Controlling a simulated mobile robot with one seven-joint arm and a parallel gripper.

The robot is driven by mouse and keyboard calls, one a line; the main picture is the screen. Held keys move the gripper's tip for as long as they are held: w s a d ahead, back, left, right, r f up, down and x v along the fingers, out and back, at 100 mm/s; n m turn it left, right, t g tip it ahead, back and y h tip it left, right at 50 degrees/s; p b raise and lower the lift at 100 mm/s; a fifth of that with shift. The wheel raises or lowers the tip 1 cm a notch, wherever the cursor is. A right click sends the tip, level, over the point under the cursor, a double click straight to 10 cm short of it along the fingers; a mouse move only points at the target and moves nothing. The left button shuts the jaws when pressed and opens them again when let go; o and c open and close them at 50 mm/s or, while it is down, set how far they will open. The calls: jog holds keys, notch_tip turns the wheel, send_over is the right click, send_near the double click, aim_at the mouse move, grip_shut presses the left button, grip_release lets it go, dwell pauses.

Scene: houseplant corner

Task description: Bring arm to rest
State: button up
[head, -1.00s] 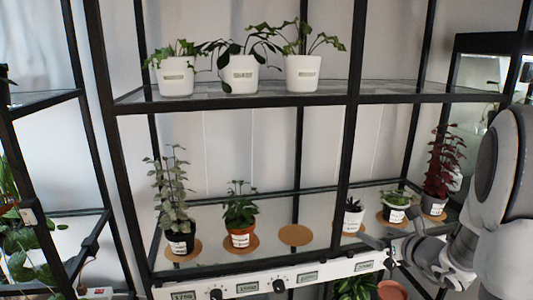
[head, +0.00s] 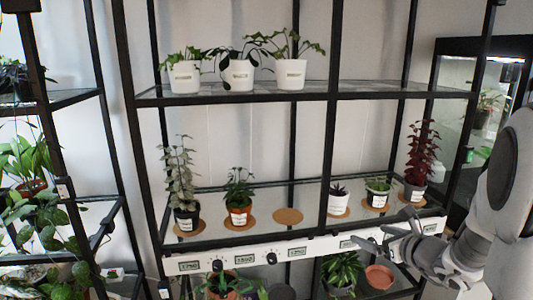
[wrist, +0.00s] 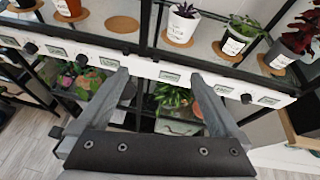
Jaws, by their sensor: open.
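My gripper (head: 385,236) is in front of the lower shelf's white label rail, at the right in the head view. In the wrist view my gripper (wrist: 172,88) shows its two fingers spread wide with nothing between them. The fingers point toward the rail (wrist: 172,74), and a leafy plant (wrist: 172,97) below it shows through the gap. My arm (head: 500,215) is bent at the right edge of the head view. How far the fingertips are from the rail is hard to tell.
The shelf (head: 262,225) holds several potted plants on cork mats; one cork mat (head: 288,216) is bare. Three white pots (head: 238,75) stand on the upper shelf. Another rack stands at left.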

jog(key=s+a+r+n+g+y+p, duration=0.25)
jog(key=s+a+r+n, duration=0.25)
jog(key=s+a+n, duration=0.3)
jog(key=s+a+r+n+g+y+p, duration=0.1)
jog(key=s+a+r+n+g+p, duration=0.1)
jog(key=s+a+r+n+g, duration=0.5)
jog(key=s+d+r+n+t+h+p, duration=0.1)
jog(key=s+r+n+h+p, duration=0.1)
jog(key=s+n, duration=0.4)
jog(key=s+d+r+n+t+h+p, duration=0.1)
jog(key=s+n+h, duration=0.4)
jog(key=n, duration=0.5)
jog(key=shift+s+d+r+n+p, duration=0.4)
jog(key=shift+s+r+p, duration=0.15)
jog(key=shift+p, duration=0.2)
